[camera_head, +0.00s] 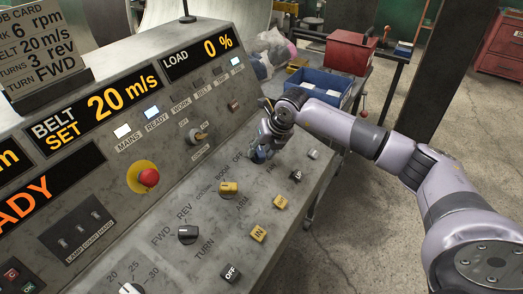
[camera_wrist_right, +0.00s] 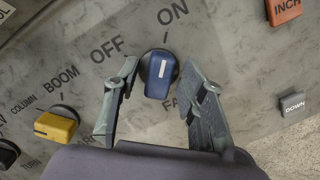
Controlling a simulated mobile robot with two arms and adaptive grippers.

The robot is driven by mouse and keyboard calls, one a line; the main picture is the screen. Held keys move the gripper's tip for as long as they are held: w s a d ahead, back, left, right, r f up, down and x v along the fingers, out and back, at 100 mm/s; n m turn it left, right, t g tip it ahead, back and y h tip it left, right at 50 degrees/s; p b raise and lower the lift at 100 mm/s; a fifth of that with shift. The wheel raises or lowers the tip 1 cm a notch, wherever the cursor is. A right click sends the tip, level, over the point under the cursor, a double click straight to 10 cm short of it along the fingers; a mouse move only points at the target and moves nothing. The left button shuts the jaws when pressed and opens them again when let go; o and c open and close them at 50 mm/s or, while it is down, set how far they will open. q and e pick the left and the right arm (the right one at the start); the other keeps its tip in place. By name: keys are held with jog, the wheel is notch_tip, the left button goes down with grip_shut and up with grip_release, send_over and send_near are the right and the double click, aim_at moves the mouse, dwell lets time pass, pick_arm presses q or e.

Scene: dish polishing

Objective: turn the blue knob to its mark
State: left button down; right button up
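The blue knob (camera_wrist_right: 160,74) with a white line on its face sits on the grey panel in the right wrist view. My right gripper (camera_wrist_right: 160,82) is open, one finger on each side of the knob, with a visible gap on both sides. A label below the knob is partly covered by a finger. In the head view the blue knob (camera_head: 260,155) shows just under my right gripper (camera_head: 264,149). My left gripper is not in view.
A yellow knob (camera_wrist_right: 56,125) marked BOOM is left of my fingers; an orange INCH button (camera_wrist_right: 284,10) and a grey DOWN button (camera_wrist_right: 292,104) are to the right. In the head view, a red emergency button (camera_head: 148,177) and black REV/FWD knob (camera_head: 187,234) are farther left.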

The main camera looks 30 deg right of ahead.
jog(key=shift+r, duration=0.1)
jog(key=v, duration=1.1)
jog(key=shift+s+r, duration=0.2)
jog(key=shift+r, duration=0.15)
